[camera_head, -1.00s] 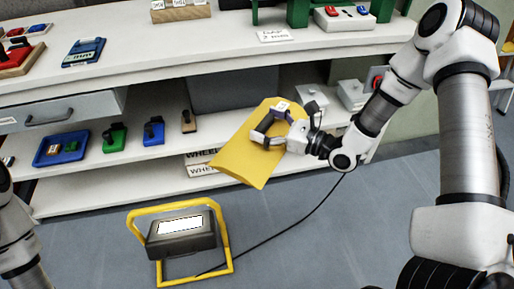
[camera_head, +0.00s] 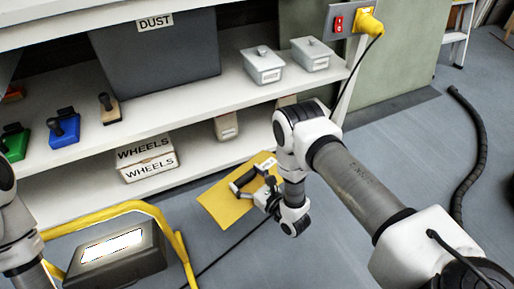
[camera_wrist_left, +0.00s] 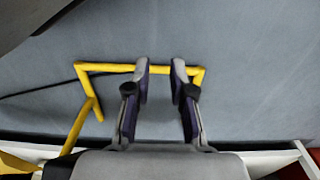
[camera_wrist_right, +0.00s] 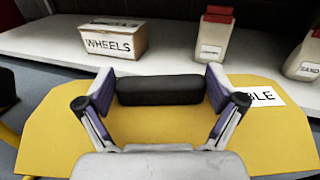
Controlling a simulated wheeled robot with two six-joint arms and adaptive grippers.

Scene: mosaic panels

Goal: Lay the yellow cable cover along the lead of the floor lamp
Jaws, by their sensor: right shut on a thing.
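The yellow cable cover (camera_head: 222,204) is a flat plate with a black grip and a white label. My right gripper (camera_head: 254,178) is shut on the black grip (camera_wrist_right: 160,90); the plate spreads out on both sides in the right wrist view. The cover is low over the floor by the shelf front, beside the black lead (camera_head: 225,254); I cannot tell whether it touches the floor. The floor lamp (camera_head: 128,262) has a dark head, a white panel and a yellow tube frame. My left gripper (camera_wrist_left: 161,68) is open and empty, over the lamp's yellow frame in the left wrist view.
The lead runs from the lamp, behind my right arm, up to a yellow plug (camera_head: 368,24) on the wall socket. A white shelf (camera_head: 190,112) carries grey tins, stamps and a WHEELS box (camera_head: 146,160). A dark ribbed hose (camera_head: 472,150) lies at right. Grey floor between is clear.

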